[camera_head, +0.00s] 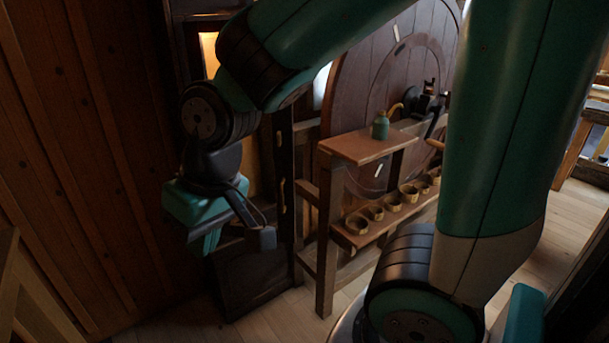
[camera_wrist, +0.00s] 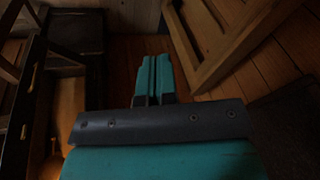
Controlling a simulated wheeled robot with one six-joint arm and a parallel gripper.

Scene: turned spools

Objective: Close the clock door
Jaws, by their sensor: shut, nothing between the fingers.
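The tall dark clock case (camera_head: 250,280) stands against the back, partly hidden behind my arm, with warm light inside. Its door (camera_head: 284,165) appears as a narrow dark upright panel with a small brass handle, seen almost edge-on and standing open to the right of the lit opening. In the wrist view the door (camera_wrist: 20,105) is at the left edge, beside the lit interior (camera_wrist: 70,108). My gripper (camera_head: 206,244) points down in front of the case, left of the door and apart from it. In the wrist view its fingers (camera_wrist: 155,75) are together and empty.
A large round wooden wheel (camera_head: 350,85) is behind. A plank wall (camera_head: 70,150) is left; a wooden frame (camera_wrist: 225,45) is near the gripper.

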